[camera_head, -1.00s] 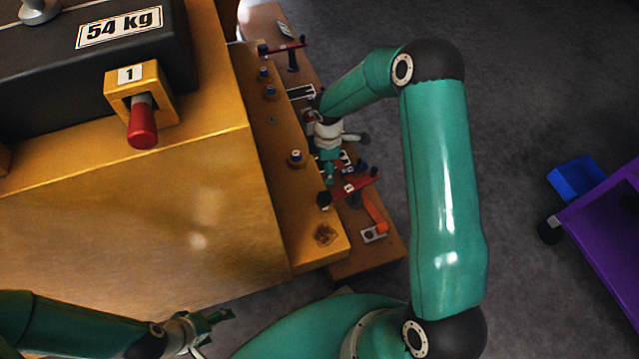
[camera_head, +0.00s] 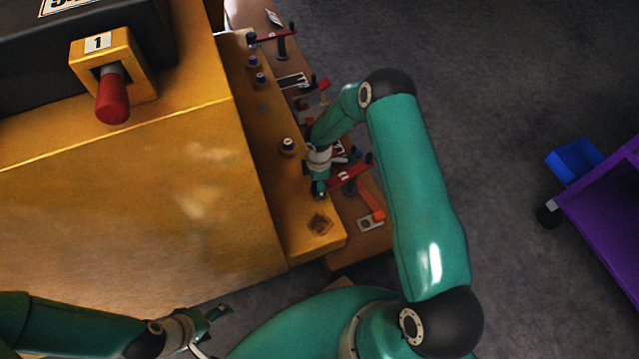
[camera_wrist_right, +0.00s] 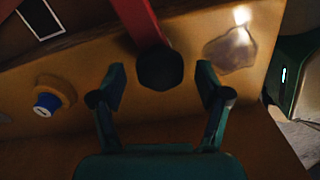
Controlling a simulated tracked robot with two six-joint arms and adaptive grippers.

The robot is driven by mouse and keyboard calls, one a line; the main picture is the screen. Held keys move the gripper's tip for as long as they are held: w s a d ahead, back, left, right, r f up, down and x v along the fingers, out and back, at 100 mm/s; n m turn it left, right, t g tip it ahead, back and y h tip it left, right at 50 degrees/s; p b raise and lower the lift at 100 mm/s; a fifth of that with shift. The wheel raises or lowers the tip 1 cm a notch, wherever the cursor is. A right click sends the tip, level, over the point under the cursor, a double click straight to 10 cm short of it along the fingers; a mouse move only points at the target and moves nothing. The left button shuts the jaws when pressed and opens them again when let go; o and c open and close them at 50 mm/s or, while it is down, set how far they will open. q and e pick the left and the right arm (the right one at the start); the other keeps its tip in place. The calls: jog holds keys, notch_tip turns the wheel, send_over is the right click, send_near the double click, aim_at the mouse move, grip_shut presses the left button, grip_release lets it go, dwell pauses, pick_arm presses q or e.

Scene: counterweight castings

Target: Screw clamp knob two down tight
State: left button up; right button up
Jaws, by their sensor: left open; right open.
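A red clamp bar (camera_head: 348,179) with a small pale label lies across the yellow ledge near its lower end; I cannot read the label. In the right wrist view the bar (camera_wrist_right: 137,18) ends in a black faceted knob (camera_wrist_right: 160,69). My right gripper (camera_head: 319,190) is over that end of the bar and hides the knob in the head view. In the wrist view its open fingers (camera_wrist_right: 160,88) stand either side of the knob, apart from it. My left gripper (camera_head: 216,319) is open and empty at the bottom, away from the clamp.
A second red clamp bar (camera_head: 272,37) stands at the ledge's far end. Blue-topped studs (camera_head: 260,78) sit along the yellow ledge (camera_head: 290,220). A black casting block (camera_head: 150,40) lies left. A purple cart (camera_head: 610,205) stands right; the floor between is clear.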

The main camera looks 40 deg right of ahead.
jog(key=c, duration=1.2)
jog(key=shift+f, duration=0.1)
